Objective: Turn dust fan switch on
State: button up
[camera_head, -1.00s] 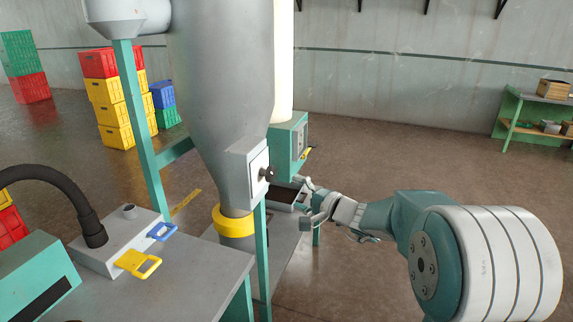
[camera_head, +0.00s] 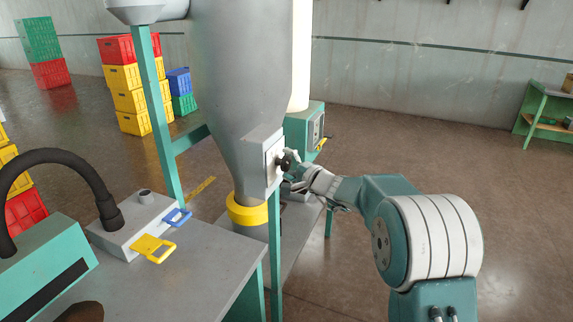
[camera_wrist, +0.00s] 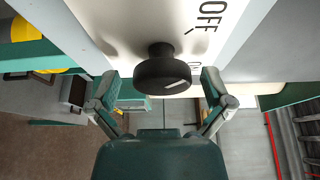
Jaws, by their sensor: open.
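The dust fan switch is a black round knob (camera_wrist: 162,72) with a white mark line, on a white plate (camera_wrist: 135,22). The plate reads "OFF", with part of another label below it. In the head view the knob (camera_head: 283,163) sits on the box at the side of the grey hopper (camera_head: 240,80). My gripper (camera_wrist: 160,92) is open, one finger on each side of the knob. I cannot tell whether a finger touches it. In the head view my gripper (camera_head: 297,170) is right at the knob and partly hidden.
A yellow ring (camera_head: 247,209) circles the hopper's lower end. A green post (camera_head: 275,260) stands below the switch.

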jog(key=shift+a, duration=0.1)
jog(key=c, duration=1.1)
jog(key=shift+c, duration=0.2)
